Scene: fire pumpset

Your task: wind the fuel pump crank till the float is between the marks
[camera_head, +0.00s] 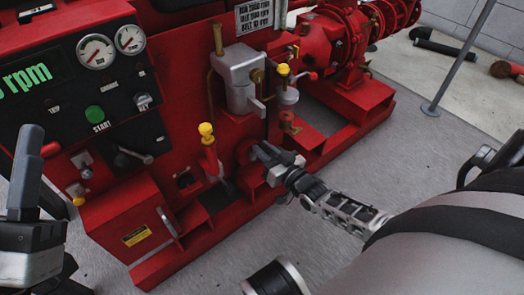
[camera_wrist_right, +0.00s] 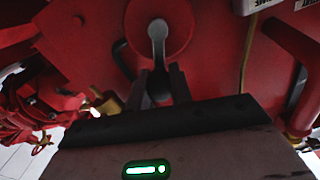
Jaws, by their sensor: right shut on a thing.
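The crank shows in the right wrist view as a grey arm (camera_wrist_right: 157,42) on a round red disc (camera_wrist_right: 178,28). It points down from the disc, and its lower end lies between the fingers of my right gripper (camera_wrist_right: 162,84). In the head view my right gripper (camera_head: 268,158) is shut on the crank at the red disc (camera_head: 244,152), low on the red machine. The gripper hides most of the crank there. My left gripper (camera_head: 30,185) is at the left edge, apart from the machine, and its finger opening is not clear. I cannot make out a float or its marks.
A yellow-capped red fitting (camera_head: 207,145) stands just left of the right gripper. A grey metal housing (camera_head: 238,75) is above it. Red base rails (camera_head: 350,130) run along the floor. Grey floor (camera_head: 400,165) is open at right.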

